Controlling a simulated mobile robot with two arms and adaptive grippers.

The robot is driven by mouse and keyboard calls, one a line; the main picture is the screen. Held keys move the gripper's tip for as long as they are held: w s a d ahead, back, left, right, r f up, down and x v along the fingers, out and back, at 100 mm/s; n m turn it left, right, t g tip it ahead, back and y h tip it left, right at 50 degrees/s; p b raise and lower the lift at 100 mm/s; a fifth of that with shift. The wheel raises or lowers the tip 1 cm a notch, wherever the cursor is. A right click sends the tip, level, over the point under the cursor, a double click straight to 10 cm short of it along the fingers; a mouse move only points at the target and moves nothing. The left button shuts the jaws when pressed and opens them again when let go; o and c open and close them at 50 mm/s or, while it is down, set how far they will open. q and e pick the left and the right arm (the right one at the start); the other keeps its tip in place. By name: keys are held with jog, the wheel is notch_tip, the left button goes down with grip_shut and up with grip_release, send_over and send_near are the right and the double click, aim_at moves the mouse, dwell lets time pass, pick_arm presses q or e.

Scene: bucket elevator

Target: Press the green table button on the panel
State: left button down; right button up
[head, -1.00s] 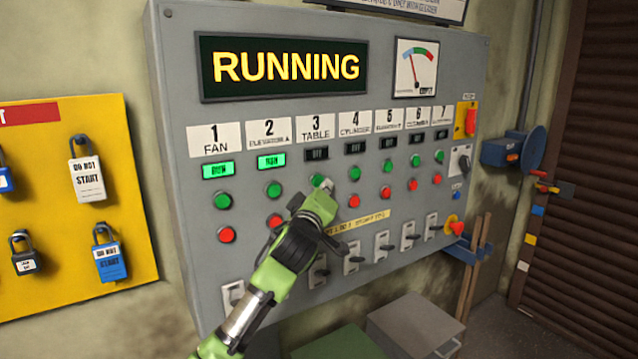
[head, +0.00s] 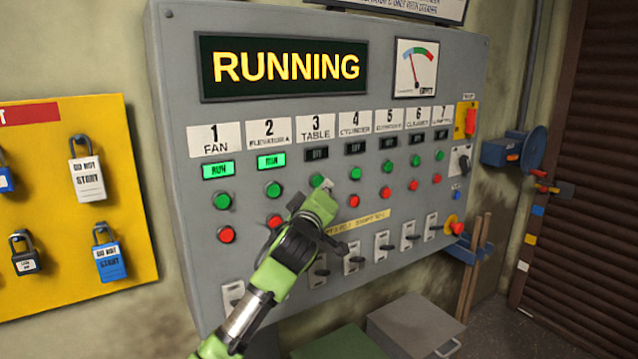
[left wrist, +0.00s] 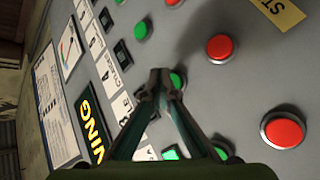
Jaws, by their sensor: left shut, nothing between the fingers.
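The grey control panel (head: 180,60) stands upright ahead of me. Its green table button (head: 317,180) is under the "3 TABLE" label, below a dark indicator. My left gripper (head: 326,187) is shut and empty, with its tips just beside this button. In the left wrist view the shut fingertips (left wrist: 160,76) partly overlap the green table button (left wrist: 178,81). I cannot tell whether they touch it. The red table button is hidden behind the gripper in the head view but shows in the left wrist view (left wrist: 220,48). My right gripper is not in view.
The green fan button (head: 222,201) and green elevator button (head: 273,189) sit left, under lit RUN indicators. The green cylinder button (head: 355,174) is close on the right. Several switches line the panel's lower part. A yellow lock board (head: 60,200) hangs at left.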

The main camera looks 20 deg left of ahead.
pick_arm(q)
jog(key=shift+w+a, duration=0.1)
jog(key=shift+w+a, duration=0.15)
jog(key=shift+a, duration=0.05)
jog(key=shift+w+a, duration=0.3)
jog(key=shift+a, duration=0.15)
dwell(1.0)
jog(key=shift+d, duration=0.1)
jog(key=shift+s+d, duration=0.55)
jog(key=shift+d, duration=0.05)
jog(key=shift+s+d, duration=0.8)
jog(key=shift+d, duration=0.2)
jog(key=shift+s+d, duration=0.75)
jog(key=shift+d, duration=0.25)
jog(key=shift+f, duration=0.1)
